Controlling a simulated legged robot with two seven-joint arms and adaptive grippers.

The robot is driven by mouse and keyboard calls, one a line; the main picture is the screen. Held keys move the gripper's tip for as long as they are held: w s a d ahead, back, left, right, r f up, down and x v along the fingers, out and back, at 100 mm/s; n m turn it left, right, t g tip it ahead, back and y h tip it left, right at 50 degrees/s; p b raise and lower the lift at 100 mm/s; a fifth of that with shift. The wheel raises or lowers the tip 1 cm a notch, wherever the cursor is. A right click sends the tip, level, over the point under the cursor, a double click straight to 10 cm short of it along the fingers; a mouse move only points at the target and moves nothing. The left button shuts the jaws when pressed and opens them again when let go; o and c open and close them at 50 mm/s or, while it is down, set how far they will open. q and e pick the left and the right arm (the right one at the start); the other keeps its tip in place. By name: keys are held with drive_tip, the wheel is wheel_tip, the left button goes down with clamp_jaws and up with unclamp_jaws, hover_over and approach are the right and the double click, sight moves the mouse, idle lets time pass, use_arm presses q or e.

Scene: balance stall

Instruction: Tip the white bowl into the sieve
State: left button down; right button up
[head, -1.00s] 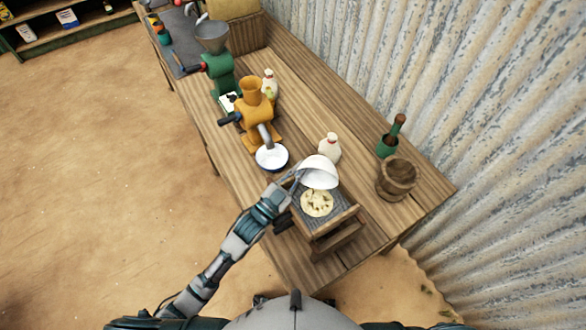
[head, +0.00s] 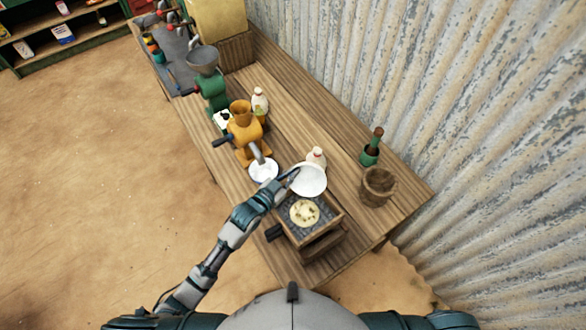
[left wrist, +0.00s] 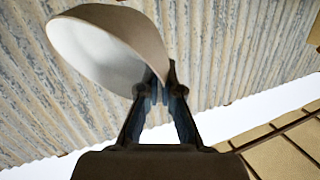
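The white bowl (head: 309,181) is in the fingers of my left gripper (head: 290,176), above the far edge of the wooden-framed sieve (head: 320,239). Its white inside faces the head camera and looks empty. A cream-coloured heap with darker bits (head: 304,213) lies on the sieve's grey mesh. In the left wrist view, the fingers (left wrist: 155,82) are shut on the rim of the bowl (left wrist: 100,48), which looks tilted. My right gripper is in neither current view.
A yellow grinder (head: 242,130) with a small white dish (head: 264,170) under its spout stands left of the sieve. A white bottle (head: 317,156) is close behind the bowl. A wooden mortar (head: 377,187) and a green bottle-like thing (head: 371,150) stand right.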

use_arm(q)
drive_tip(key=w+n+g+y+p, duration=0.1)
drive_tip(key=g, duration=0.2)
drive_tip(key=w+f+n+g+y+p, duration=0.1)
drive_tip(key=w+g+y, duration=0.1)
drive_tip(key=g, duration=0.2)
drive_tip(key=w+n+g+y+p, duration=0.1)
drive_tip(key=n+g, duration=0.1)
drive_tip(key=g, duration=0.2)
drive_tip(key=shift+w+f, duration=0.3)
drive_tip(key=shift+f, duration=0.1)
